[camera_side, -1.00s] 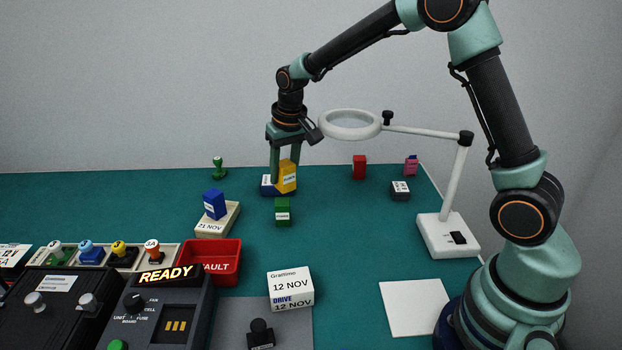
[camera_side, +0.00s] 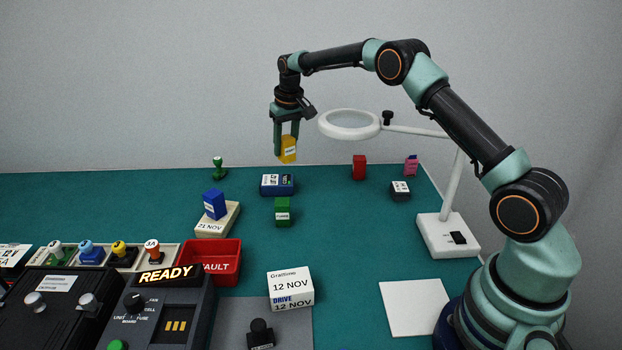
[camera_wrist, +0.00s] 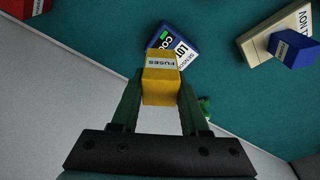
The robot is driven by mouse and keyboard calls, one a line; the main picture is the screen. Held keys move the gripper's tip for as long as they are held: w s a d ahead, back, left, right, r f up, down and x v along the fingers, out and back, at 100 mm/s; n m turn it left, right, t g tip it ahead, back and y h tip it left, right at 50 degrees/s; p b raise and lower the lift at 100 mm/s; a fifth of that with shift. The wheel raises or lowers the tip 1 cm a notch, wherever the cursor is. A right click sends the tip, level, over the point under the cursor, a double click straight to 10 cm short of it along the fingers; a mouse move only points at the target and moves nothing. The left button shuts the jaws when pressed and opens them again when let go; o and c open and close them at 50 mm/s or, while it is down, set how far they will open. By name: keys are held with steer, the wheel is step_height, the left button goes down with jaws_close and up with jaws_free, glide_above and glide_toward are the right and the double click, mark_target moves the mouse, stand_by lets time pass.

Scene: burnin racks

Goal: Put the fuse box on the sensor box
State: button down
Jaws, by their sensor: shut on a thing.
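The fuse box is a yellow block (camera_side: 288,148) with a white label, which reads FUSES in the wrist view (camera_wrist: 160,85). My gripper (camera_side: 286,148) is shut on it and holds it in the air, clear of the table. The sensor box is a flat dark blue box (camera_side: 277,185) with a white label, lying on the green mat below the fuse box. In the wrist view the sensor box (camera_wrist: 180,45) shows beyond the fuse box, which hides part of it.
A green block (camera_side: 283,212) stands just in front of the sensor box. A blue block (camera_side: 215,204) sits on a beige box (camera_side: 222,225) to the left. A red block (camera_side: 359,167) and the magnifier lamp (camera_side: 349,125) are to the right. A red tray (camera_side: 236,262) is nearer.

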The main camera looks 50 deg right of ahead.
step_height(320, 180, down, 6)
steer(key=shift+r, duration=0.15)
steer(key=shift+w+d+f, duration=0.1)
steer(key=shift+w+f, duration=0.05)
steer(key=shift+f, duration=0.05)
steer(key=shift+f, duration=0.1)
steer(key=shift+c, duration=2)
jaws_free()
